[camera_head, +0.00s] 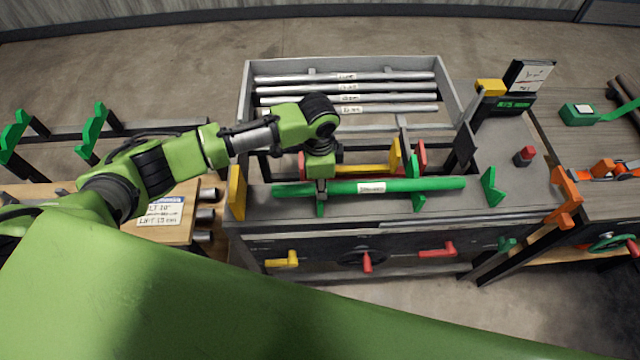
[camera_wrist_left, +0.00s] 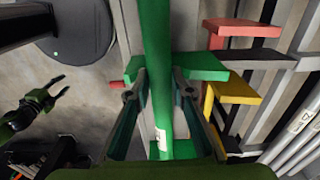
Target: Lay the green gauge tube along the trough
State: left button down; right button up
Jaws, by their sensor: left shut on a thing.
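The green gauge tube (camera_head: 440,184) with a white label lies lengthwise, left to right, over the front ledge of the grey bench (camera_head: 350,208). My left gripper (camera_head: 322,186) comes down on the tube left of its label. In the left wrist view its two fingers (camera_wrist_left: 160,82) close on either side of the tube (camera_wrist_left: 157,30). Green brackets (camera_head: 418,202) line the ledge under the tube; I cannot tell whether the tube touches them. My right gripper (camera_wrist_left: 58,86) shows in the left wrist view, open and empty, away from the bench.
A yellow stop (camera_head: 237,192) stands at the ledge's left end and a green bracket (camera_head: 490,187) near its right. Several silver tubes (camera_head: 345,88) lie in the rack behind. Red and yellow blocks stand behind the tube. A red button (camera_head: 525,156) is on the right.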

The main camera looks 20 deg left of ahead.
pick_arm(q)
jog(key=c, duration=1.8)
grip_release()
jog(key=shift+s+f, duration=0.35)
jog(key=shift+f, duration=0.2)
jog(key=shift+o, duration=0.5)
jog(key=shift+w+f, duration=0.1)
jog(key=shift+w, duration=0.15)
pick_arm(e)
jog(key=shift+w+a+f, duration=0.1)
jog(key=shift+w+a, duration=0.2)
jog(key=shift+a, duration=0.05)
pick_arm(q)
notch_tip(320, 180, up, 12)
jog(key=shift+r, duration=0.2)
pick_arm(e)
jog(key=shift+d, duration=0.15)
